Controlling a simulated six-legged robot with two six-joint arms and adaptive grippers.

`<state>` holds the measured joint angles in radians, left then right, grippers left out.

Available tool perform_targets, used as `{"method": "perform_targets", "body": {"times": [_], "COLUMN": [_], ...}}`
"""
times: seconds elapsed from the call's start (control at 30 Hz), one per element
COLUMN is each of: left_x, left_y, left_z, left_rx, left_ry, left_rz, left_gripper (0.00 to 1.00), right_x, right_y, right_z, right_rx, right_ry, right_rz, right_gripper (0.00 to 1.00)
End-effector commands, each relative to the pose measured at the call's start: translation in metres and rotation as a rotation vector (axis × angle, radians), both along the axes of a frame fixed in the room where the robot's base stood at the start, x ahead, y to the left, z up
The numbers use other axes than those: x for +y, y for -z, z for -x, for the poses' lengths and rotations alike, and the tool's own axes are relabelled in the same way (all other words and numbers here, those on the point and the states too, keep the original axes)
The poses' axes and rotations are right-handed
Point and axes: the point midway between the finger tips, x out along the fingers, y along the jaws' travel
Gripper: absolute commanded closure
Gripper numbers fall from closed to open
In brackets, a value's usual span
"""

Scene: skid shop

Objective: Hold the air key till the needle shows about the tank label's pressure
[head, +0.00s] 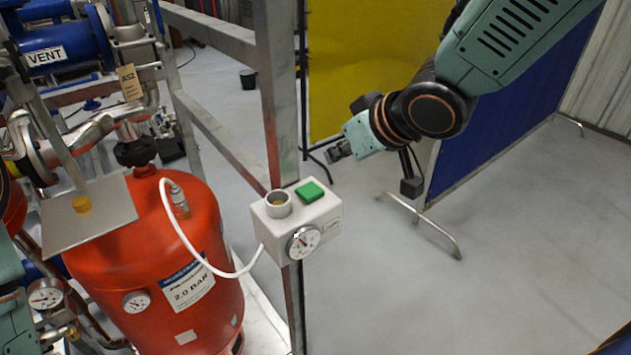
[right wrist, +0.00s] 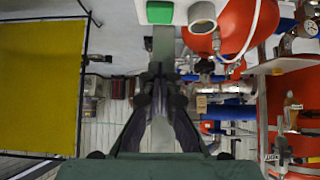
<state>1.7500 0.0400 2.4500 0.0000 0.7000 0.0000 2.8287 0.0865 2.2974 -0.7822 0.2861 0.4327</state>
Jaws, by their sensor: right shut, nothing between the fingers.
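The green air key (head: 309,190) sits on top of a pale control box (head: 268,237) on the frame post. It also shows at the top of the right wrist view (right wrist: 160,12). The box's round gauge (head: 304,243) faces front; its needle and scale are too small to read. The red tank (head: 215,275) carries a white label (head: 188,287) reading 2.0 BAR. My right gripper (head: 337,153) is shut and empty, above and right of the key, apart from it. Its closed fingers show in the right wrist view (right wrist: 158,88). My left gripper is not seen.
A white hose (head: 186,235) links tank and box. A short open cylinder (head: 278,203) stands beside the key. The steel post (head: 275,95) rises behind the box. Yellow (head: 365,65) and blue (head: 500,130) screens stand behind my arm.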

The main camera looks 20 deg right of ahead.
Motion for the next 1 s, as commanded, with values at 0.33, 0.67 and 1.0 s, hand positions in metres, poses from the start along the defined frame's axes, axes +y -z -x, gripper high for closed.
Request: {"method": "perform_targets", "body": {"times": [0.33, 0.67, 1.0], "left_x": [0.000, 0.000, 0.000], "left_y": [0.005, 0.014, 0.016], "left_z": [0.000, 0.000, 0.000], "left_rx": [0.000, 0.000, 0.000], "left_ry": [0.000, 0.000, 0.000], "left_rz": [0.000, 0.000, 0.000], "left_gripper": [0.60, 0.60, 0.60], "right_x": [0.015, 0.021, 0.021], "right_y": [0.045, 0.089, 0.101], "right_z": [-0.040, -0.057, -0.057], "right_rx": [0.003, 0.002, -0.001], "right_ry": [-0.002, 0.000, 0.000], "right_rz": [0.002, -0.001, 0.000], "right_gripper": [1.00, 1.00, 1.00]}}
